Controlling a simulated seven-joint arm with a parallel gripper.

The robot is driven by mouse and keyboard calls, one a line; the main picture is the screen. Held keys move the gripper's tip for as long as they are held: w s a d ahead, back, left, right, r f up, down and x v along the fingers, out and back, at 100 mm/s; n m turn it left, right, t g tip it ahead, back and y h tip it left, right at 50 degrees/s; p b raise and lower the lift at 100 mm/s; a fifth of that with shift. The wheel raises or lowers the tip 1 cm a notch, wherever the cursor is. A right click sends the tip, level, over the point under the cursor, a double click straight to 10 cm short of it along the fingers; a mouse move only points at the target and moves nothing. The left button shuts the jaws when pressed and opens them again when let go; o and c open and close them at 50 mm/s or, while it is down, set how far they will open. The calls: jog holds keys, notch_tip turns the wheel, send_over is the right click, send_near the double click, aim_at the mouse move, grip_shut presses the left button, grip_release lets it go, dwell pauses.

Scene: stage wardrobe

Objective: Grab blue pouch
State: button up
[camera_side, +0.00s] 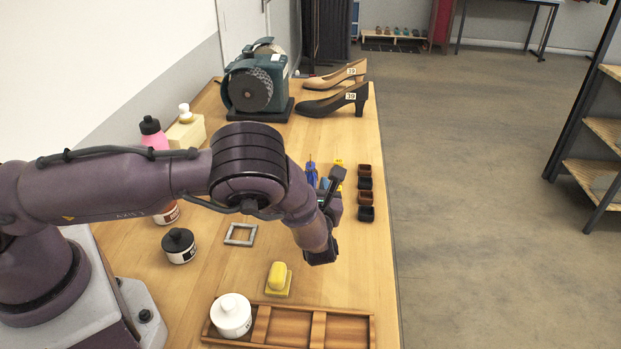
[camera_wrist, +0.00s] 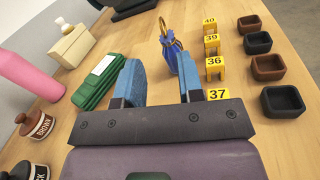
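The blue pouch (camera_wrist: 171,55) appears as a small dark blue piece with a brass ring at its top, on the wooden table. In the wrist view it is ahead of my gripper (camera_wrist: 160,62), closer to the right finger, which covers part of it. My gripper's two blue-padded fingers are spread with a clear gap and nothing held between them. In the side view a blue piece (camera_side: 311,173) shows just behind my gripper (camera_side: 326,186); my wrist hides much of that area. I cannot tell how far the fingers are from the pouch.
Yellow number tags (camera_wrist: 212,65) and several small brown and black cups (camera_wrist: 268,68) stand to the right. A green ribbed item (camera_wrist: 96,85) is close to the left finger. A wooden tray (camera_side: 345,330), yellow sponge-like block (camera_side: 278,275) and grinder (camera_side: 250,90) also occupy the table.

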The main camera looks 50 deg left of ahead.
aim_at(311, 172)
jog(key=x, duration=1.2)
jog(key=shift+d, duration=0.1)
grip_shut()
